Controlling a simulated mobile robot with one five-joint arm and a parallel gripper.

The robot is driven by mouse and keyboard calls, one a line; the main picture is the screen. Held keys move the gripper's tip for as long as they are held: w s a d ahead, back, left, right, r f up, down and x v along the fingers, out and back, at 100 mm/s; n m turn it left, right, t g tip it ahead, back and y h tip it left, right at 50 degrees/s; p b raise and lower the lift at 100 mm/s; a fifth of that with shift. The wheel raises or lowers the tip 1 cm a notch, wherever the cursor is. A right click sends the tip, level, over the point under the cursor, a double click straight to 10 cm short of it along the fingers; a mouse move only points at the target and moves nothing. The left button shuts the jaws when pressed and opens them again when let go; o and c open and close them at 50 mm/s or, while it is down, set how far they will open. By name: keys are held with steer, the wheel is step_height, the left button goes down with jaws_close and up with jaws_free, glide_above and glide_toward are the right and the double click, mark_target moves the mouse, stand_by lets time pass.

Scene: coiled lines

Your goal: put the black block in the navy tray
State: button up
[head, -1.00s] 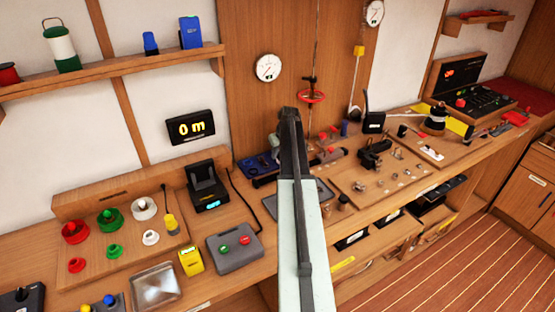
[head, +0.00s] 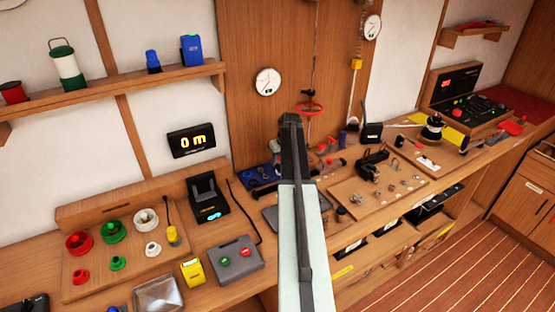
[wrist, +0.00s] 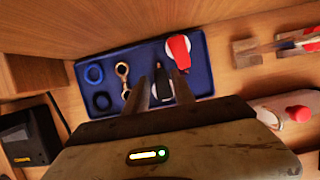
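The navy tray (wrist: 205,75) lies against the wooden wall in the wrist view. In the head view, part of it (head: 257,178) shows left of my arm. My gripper (wrist: 158,76) points down over the tray, its two dark fingers apart. The black block (wrist: 161,88) is between the fingers, seen against the tray floor. A narrow gap seems to show beside it; whether it touches the tray floor is hard to tell. My arm hides the fingertips in the head view.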

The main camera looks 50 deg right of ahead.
steer(key=p+v, duration=0.6)
steer(key=v, duration=0.2)
steer(key=shift+r, duration=0.15)
steer(key=w+a+n+g+y, duration=0.1)
steer(key=w+a+n, duration=0.1)
steer(key=a+n, duration=0.9)
steer(key=w+a+n, duration=0.2)
steer(key=a+n, duration=0.3)
steer(key=a, duration=1.1)
steer(key=s+a+n+g, duration=0.1)
steer(key=s+a+n, duration=0.2)
steer(key=a+n, duration=0.6)
steer(key=s+a+f+n+g, duration=0.1)
steer(key=s+a+n, duration=0.2)
steer(key=a+n, duration=0.6)
steer(key=s+a+n+g, duration=0.1)
steer(key=s+a+n, duration=0.4)
steer(key=a, duration=0.7)
steer(key=shift+n, duration=0.3)
steer(key=f+b, duration=0.1)
steer(key=w+f+b, duration=0.1)
steer(key=f, duration=0.1)
steer(key=f+b, duration=0.2)
steer(key=shift+w, duration=0.25)
